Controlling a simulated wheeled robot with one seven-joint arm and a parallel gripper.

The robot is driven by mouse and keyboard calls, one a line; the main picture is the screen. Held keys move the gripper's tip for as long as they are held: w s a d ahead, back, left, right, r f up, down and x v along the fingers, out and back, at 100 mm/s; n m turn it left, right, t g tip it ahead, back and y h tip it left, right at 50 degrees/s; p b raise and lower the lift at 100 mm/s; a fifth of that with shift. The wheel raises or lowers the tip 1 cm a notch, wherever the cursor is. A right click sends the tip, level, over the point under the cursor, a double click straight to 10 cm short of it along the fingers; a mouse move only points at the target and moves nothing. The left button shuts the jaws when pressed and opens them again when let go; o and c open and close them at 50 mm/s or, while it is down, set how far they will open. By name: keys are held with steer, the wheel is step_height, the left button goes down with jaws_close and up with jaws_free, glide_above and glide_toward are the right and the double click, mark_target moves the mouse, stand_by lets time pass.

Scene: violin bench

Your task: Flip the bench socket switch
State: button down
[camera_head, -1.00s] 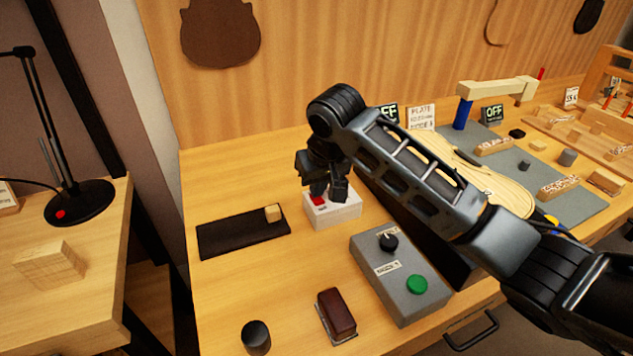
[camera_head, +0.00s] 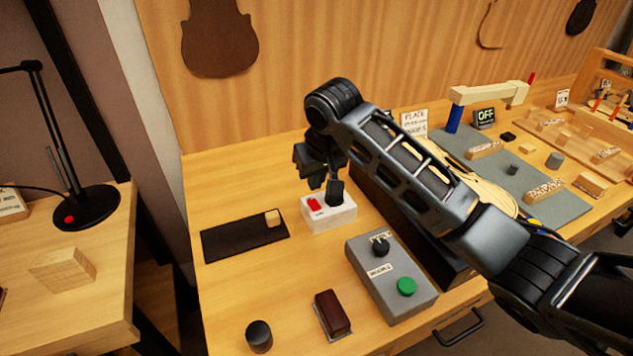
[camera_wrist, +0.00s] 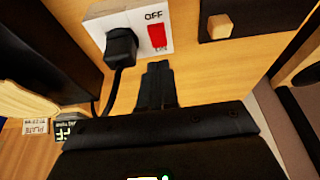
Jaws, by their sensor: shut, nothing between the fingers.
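The bench socket (camera_head: 329,218) is a white block on the wooden bench. It has a red switch (camera_head: 314,205) on its left and a black plug (camera_head: 335,195) on its right. In the wrist view the socket (camera_wrist: 174,14) shows the red switch (camera_wrist: 157,37) between OFF and ON lettering, beside the plug (camera_wrist: 121,44) with its cord. I cannot tell which way the switch is tipped. My gripper (camera_head: 317,182) is shut and empty, just above the switch and apart from it. Its closed fingertips (camera_wrist: 158,68) point towards the switch in the wrist view.
A dark mat (camera_head: 243,238) with a small wooden block (camera_head: 272,218) lies left of the socket. A grey control box (camera_head: 390,280) with black knob and green button stands in front right. A violin body lies under my arm.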

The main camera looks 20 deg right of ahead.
mark_target(317, 207)
step_height(317, 207, up, 10)
steer(key=b, duration=0.1)
steer(key=shift+s+f, duration=0.15)
steer(key=shift+s, duration=0.3)
